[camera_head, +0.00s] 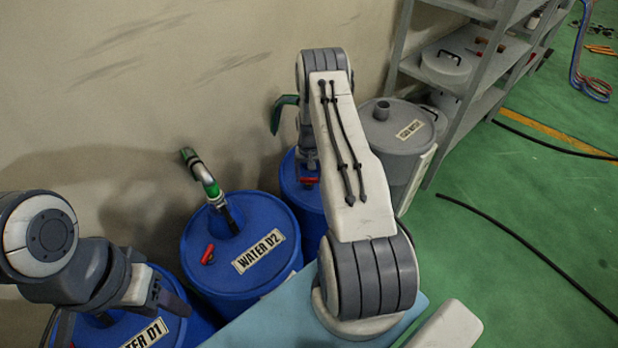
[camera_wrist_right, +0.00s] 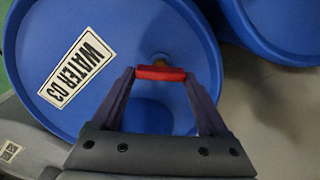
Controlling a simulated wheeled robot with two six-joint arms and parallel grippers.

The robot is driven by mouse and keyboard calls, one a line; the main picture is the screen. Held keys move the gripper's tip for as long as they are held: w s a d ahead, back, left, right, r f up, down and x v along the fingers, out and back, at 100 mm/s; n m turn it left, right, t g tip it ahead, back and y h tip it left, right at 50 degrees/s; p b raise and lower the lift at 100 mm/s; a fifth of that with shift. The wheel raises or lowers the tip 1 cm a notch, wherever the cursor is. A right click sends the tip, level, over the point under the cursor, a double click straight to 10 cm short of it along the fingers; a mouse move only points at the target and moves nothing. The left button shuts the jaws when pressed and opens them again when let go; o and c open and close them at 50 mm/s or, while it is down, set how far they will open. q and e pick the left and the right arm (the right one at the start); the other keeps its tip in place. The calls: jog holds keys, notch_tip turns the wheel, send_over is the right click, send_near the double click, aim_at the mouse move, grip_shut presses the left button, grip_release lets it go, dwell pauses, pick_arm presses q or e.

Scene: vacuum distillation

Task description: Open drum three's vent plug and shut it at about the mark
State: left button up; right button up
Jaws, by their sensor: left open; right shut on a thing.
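Drum three, a blue drum labelled WATER D3, fills much of the right wrist view (camera_wrist_right: 130,35). In the head view only part of it (camera_head: 308,217) shows behind my right arm. Its red vent plug (camera_wrist_right: 160,73) lies crosswise between the fingertips of my right gripper (camera_wrist_right: 160,76), which is shut on it over the drum lid. The red plug also shows in the head view (camera_head: 309,180), below my right gripper (camera_head: 308,163). I cannot make out a mark. My left gripper (camera_head: 160,298) is open and empty above drum D1.
Drum WATER D2 (camera_head: 205,285), with a red plug (camera_head: 207,254) and a green-ended pipe (camera_head: 209,186), stands left of drum three. Drum WATER D1 (camera_head: 193,330) is at front left. A grey waste drum (camera_head: 405,165) and shelves (camera_head: 480,70) stand to the right; the wall is close behind.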

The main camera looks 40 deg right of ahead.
jog(key=shift+n, duration=0.7)
jog(key=o, duration=1.2)
jog(key=shift+o, duration=0.2)
jog(key=shift+r, duration=0.1)
notch_tip(320, 180, up, 10)
jog(key=shift+r+b, duration=0.2)
jog(key=shift+b, duration=0.25)
jog(key=shift+a, duration=0.1)
